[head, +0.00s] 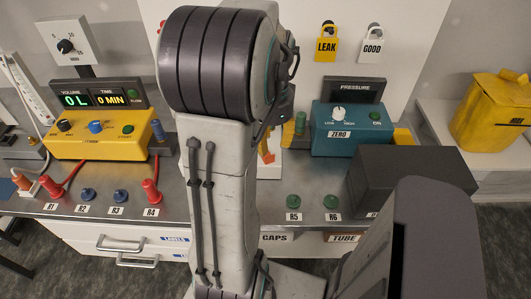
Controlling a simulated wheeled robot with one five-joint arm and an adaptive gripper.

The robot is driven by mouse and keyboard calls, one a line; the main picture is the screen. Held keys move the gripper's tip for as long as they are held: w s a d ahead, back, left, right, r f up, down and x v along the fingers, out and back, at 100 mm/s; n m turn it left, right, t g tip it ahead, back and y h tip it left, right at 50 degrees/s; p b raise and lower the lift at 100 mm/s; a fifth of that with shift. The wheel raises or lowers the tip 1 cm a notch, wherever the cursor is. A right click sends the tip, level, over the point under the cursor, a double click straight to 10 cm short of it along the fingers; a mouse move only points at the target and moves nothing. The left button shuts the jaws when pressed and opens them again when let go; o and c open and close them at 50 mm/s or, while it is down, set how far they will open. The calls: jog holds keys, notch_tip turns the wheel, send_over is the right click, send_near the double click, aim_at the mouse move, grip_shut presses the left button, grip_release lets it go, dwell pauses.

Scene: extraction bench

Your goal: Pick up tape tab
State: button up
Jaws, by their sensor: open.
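I cannot make out a tape tab in the head view. My arm fills the middle of the view, and its links hide part of the bench behind it.
On the metal bench (185,190) stand a yellow pump unit (97,140) at left and a teal pressure unit (347,130) at right. Red, blue and green plugs line the front edge. LEAK (326,45) and GOOD (372,45) tags hang behind. A yellow bin (490,110) stands far right.

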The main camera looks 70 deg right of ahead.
aim_at(270, 164)
jog(key=shift+w+d+f, duration=0.1)
jog(key=shift+d+f, duration=0.1)
jog(key=shift+f, duration=1.6)
jog(key=shift+w+d+f, duration=0.1)
jog(key=shift+d+f, duration=0.05)
jog(key=shift+f, duration=1.6)
jog(key=shift+o, duration=0.3)
grip_shut()
